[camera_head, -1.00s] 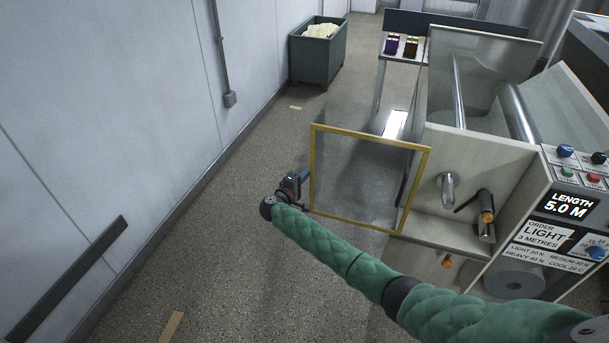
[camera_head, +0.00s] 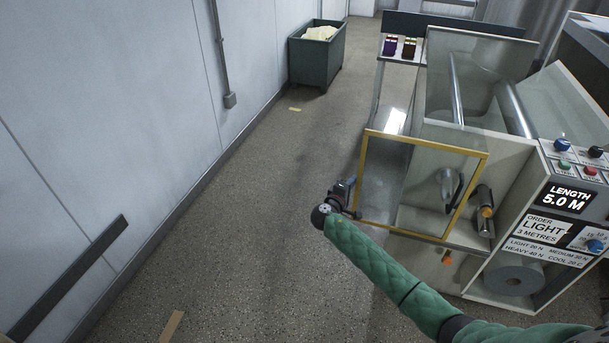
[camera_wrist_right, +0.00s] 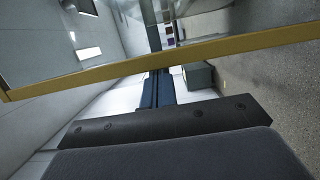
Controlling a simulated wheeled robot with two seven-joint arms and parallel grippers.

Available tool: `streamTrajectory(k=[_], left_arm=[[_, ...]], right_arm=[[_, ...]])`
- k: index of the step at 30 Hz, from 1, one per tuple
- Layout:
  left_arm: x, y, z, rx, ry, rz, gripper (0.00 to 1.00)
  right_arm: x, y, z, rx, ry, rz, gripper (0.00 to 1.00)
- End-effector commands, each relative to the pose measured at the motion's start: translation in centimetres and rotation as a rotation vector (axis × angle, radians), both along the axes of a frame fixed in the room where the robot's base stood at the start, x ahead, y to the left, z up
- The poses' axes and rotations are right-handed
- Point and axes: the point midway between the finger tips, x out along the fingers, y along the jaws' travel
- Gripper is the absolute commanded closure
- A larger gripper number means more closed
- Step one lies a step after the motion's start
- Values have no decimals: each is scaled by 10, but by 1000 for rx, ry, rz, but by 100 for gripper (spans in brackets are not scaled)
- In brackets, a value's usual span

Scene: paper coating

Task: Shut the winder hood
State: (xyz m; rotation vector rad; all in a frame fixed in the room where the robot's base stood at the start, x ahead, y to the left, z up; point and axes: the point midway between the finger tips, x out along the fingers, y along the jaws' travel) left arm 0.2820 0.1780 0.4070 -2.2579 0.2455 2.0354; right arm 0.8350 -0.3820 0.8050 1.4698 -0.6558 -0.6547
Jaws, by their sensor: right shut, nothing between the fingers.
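The winder hood (camera_head: 425,143) is a clear panel in a yellow frame, hanging in front of the winder's left part. It stands partly open, its left edge swung out from the machine. My right gripper (camera_head: 352,187) is shut and empty at the outer side of the hood's lower left edge, touching it or very close. In the right wrist view the yellow frame bar (camera_wrist_right: 190,52) crosses in front of the shut fingers (camera_wrist_right: 158,88). Through the panel show a metal roller end and a black-handled crank. My left gripper is not in view.
The control panel (camera_head: 570,200) reads LENGTH 5.0 M, with an order for LIGHT, 3 metres. A paper roll (camera_head: 514,280) sits below. A green bin (camera_head: 316,55) stands at the back by the wall.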

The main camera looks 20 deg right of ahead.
Motion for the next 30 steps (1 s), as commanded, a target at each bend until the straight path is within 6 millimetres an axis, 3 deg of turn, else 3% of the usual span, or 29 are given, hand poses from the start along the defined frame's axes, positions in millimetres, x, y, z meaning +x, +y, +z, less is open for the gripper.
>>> streamTrajectory(k=[1,6,15,21,30], left_arm=[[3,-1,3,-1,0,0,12],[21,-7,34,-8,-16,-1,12],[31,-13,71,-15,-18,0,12],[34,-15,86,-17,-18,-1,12],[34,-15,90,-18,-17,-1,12]], right_arm=[[-13,-18,-4,-2,2,-2,100],[-45,-64,-4,-2,2,-2,100],[-85,-125,-2,-1,1,-1,100],[-98,-145,-1,-1,1,0,100],[-103,-153,-1,-1,2,-3,100]])
